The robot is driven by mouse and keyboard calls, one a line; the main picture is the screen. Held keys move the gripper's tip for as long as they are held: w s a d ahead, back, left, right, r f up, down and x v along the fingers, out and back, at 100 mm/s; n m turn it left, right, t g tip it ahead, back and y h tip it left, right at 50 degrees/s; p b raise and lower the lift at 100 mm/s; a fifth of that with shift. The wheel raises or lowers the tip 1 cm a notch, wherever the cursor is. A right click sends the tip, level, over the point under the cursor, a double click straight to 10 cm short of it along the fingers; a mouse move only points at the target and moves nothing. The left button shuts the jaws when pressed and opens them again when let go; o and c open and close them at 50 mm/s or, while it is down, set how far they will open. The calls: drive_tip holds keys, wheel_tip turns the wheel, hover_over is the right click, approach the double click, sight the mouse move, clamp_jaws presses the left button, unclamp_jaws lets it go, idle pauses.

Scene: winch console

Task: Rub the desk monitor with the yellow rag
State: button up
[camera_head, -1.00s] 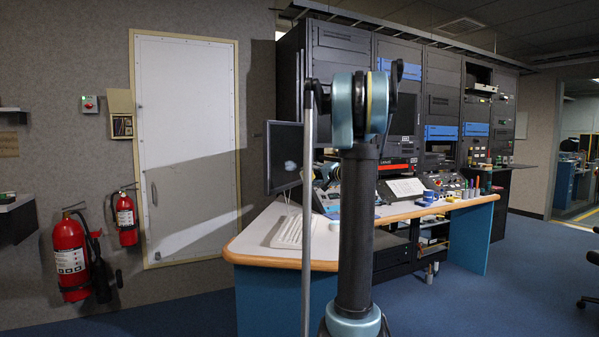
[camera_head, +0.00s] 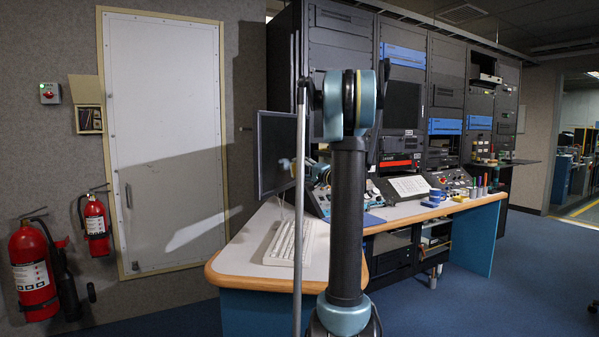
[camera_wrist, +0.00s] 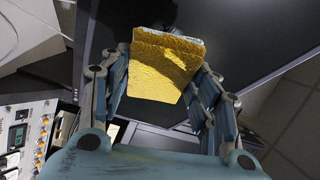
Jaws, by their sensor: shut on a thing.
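The desk monitor (camera_head: 276,155) stands at the left end of the desk, its dark screen facing right. In the wrist view its dark panel (camera_wrist: 240,45) fills much of the background. My gripper (camera_wrist: 160,72) is shut on the yellow rag (camera_wrist: 160,75), which sticks out ahead of the fingers toward the panel. I cannot tell whether the rag touches the screen. In the head view my arm's upright link hides most of my gripper, and the rag cannot be made out; a pale blue-grey patch shows on the screen's right side.
The desk (camera_head: 240,262) holds a white keyboard (camera_head: 288,243) below the monitor, and a control panel (camera_head: 408,187), blue tape rolls (camera_head: 434,197) and pens farther right. Tall equipment racks (camera_head: 400,90) stand behind. Open floor lies at right.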

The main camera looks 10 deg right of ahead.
sight(288, 163)
drive_tip(key=shift+w+a, duration=0.55)
drive_tip(key=shift+a, duration=0.3)
drive_tip(key=shift+w+a, duration=0.55)
drive_tip(key=shift+a, duration=0.25)
drive_tip(key=shift+w+a, duration=0.55)
drive_tip(key=shift+a, duration=0.3)
drive_tip(key=shift+w+a, duration=0.45)
drive_tip(key=shift+a, duration=0.2)
drive_tip(key=shift+w+d, duration=0.1)
drive_tip(key=w+d, duration=0.7)
drive_tip(key=w, duration=0.4)
drive_tip(key=shift+w+d, duration=0.3)
drive_tip(key=shift+d, duration=0.05)
idle(0.7)
drive_tip(key=shift+a, duration=0.1)
drive_tip(key=shift+s+a, duration=1.55)
drive_tip(key=shift+s, duration=0.3)
drive_tip(key=shift+c, duration=0.3)
drive_tip(key=shift+s+a, duration=0.75)
drive_tip(key=shift+s, duration=0.6)
drive_tip(key=shift+s+a, duration=0.75)
drive_tip(key=shift+s, duration=0.65)
drive_tip(key=shift+s+a, duration=0.75)
drive_tip(key=shift+s, duration=0.6)
